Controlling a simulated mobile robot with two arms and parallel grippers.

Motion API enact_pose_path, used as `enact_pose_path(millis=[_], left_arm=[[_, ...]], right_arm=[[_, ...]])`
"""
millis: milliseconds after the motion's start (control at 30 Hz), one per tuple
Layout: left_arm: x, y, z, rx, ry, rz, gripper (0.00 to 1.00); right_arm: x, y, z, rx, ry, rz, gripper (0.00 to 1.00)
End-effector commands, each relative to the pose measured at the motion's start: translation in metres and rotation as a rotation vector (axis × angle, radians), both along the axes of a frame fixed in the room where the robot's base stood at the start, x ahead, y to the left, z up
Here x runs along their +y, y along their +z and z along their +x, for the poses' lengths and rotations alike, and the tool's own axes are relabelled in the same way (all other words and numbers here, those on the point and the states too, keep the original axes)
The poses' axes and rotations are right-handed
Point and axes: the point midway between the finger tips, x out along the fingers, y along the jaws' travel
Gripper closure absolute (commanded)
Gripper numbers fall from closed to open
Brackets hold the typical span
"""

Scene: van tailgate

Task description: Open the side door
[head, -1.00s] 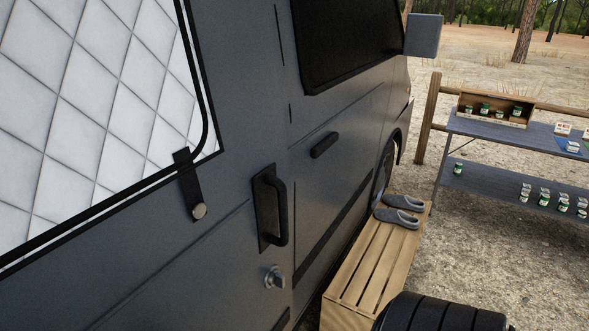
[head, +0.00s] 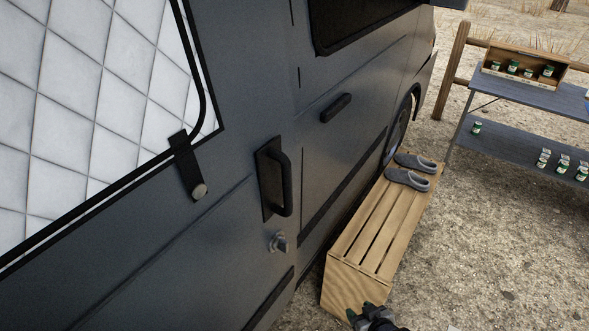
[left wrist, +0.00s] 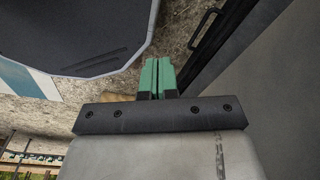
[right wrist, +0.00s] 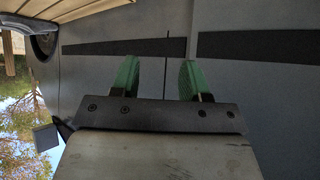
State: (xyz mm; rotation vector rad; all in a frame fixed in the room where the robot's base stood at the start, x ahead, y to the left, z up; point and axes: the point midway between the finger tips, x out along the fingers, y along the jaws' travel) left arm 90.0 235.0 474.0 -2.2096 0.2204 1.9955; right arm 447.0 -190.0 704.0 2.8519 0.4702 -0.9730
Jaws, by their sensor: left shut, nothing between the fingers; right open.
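The grey van's side door (head: 225,250) fills the left of the head view and looks closed. Its black upright handle (head: 282,183) sits near the door's edge, above a silver lock knob (head: 280,242). My right gripper (head: 368,314) shows at the bottom of the head view, below and right of the handle and apart from it. In the right wrist view its green fingers (right wrist: 160,78) are open and empty, facing the van's grey side. My left gripper (left wrist: 157,78) shows only in the left wrist view, shut and empty. A dark bar handle (left wrist: 206,28) shows there at upper right.
A slatted wooden crate (head: 375,235) with grey slippers (head: 408,180) stands beside the van. A shelf table (head: 530,90) with small jars is at right. A quilted window cover (head: 90,100) with a strap is at upper left. Gravel ground at lower right is clear.

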Motion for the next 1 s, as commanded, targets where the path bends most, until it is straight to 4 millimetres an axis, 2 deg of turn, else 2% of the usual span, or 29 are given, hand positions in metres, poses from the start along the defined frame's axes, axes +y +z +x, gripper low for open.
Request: enact_pose_path(millis=[33, 67, 100, 200, 300, 400, 500, 633, 1000], left_arm=[[0.000, 0.015, -0.004, 0.006, 0.000, 0.000, 1.00], [0.000, 0.019, -0.005, 0.007, 0.000, 0.000, 1.00], [0.000, 0.023, -0.007, 0.010, 0.000, 0.000, 1.00], [0.000, 0.033, -0.011, 0.017, 0.000, 0.001, 1.00], [0.000, 0.041, -0.013, 0.021, 0.000, 0.001, 1.00], [0.000, 0.045, -0.013, 0.022, 0.000, 0.001, 1.00], [0.000, 0.047, -0.013, 0.021, 0.000, 0.001, 1.00], [0.000, 0.050, -0.012, 0.019, 0.000, 0.000, 1.00], [-0.001, 0.069, -0.006, 0.009, 0.000, -0.001, 1.00]], right_arm=[[0.016, 0.068, 0.027, -0.108, 0.046, 0.042, 0.55], [0.026, 0.102, 0.037, -0.161, 0.074, 0.069, 0.55], [0.039, 0.145, 0.046, -0.229, 0.113, 0.104, 0.55], [0.070, 0.240, 0.052, -0.371, 0.211, 0.185, 0.55], [0.093, 0.311, 0.042, -0.471, 0.298, 0.248, 0.55], [0.108, 0.356, 0.028, -0.533, 0.363, 0.292, 0.55], [0.116, 0.379, 0.020, -0.565, 0.398, 0.314, 0.55], [0.124, 0.387, 0.024, -0.576, 0.408, 0.325, 0.55], [0.170, 0.388, 0.074, -0.576, 0.405, 0.324, 0.55]])
